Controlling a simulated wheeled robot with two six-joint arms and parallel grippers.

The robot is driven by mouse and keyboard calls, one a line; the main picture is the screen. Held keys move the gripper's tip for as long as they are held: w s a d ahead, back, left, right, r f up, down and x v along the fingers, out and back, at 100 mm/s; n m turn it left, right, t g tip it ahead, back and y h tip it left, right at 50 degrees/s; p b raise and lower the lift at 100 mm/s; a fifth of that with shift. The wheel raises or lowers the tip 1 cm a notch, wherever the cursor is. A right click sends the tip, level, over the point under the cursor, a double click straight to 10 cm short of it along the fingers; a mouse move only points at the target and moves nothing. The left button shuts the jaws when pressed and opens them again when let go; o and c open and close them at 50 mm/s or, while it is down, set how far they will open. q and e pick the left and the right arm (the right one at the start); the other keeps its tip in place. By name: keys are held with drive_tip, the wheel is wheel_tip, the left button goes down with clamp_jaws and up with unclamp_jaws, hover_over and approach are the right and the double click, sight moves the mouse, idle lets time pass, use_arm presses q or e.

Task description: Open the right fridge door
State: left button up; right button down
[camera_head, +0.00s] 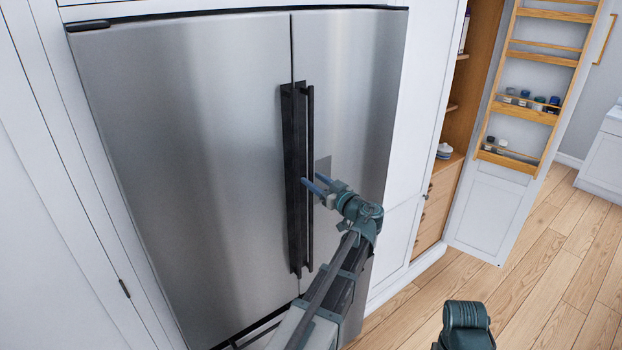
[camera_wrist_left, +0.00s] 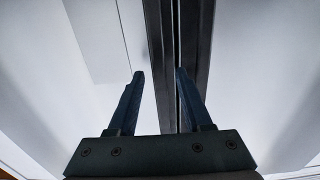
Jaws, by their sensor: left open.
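The right fridge door (camera_head: 348,100) is stainless steel and shut, flush with the left door (camera_head: 190,150). Its handle (camera_head: 310,120) is a slim dark vertical bar, close beside the left door's dark handle (camera_head: 293,200). My left gripper (camera_head: 311,180) is open at the handles, about mid-height. In the left wrist view, the gripper's two fingers (camera_wrist_left: 159,75) point at the dark bars. The right door's handle (camera_wrist_left: 159,40) runs between the fingertips, and one tip overlaps the gap between the bars. I cannot tell whether the fingers touch it. My right gripper is out of view.
White cabinet panels (camera_head: 425,120) flank the fridge. To the right, a pantry door with wooden racks (camera_head: 535,60) stands open, holding small jars. The wooden floor (camera_head: 540,290) in front is clear. Part of my right arm shows at the bottom.

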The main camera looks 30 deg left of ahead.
use_arm(q)
drive_tip(key=shift+x, duration=1.05)
clamp_jaws()
idle(0.7)
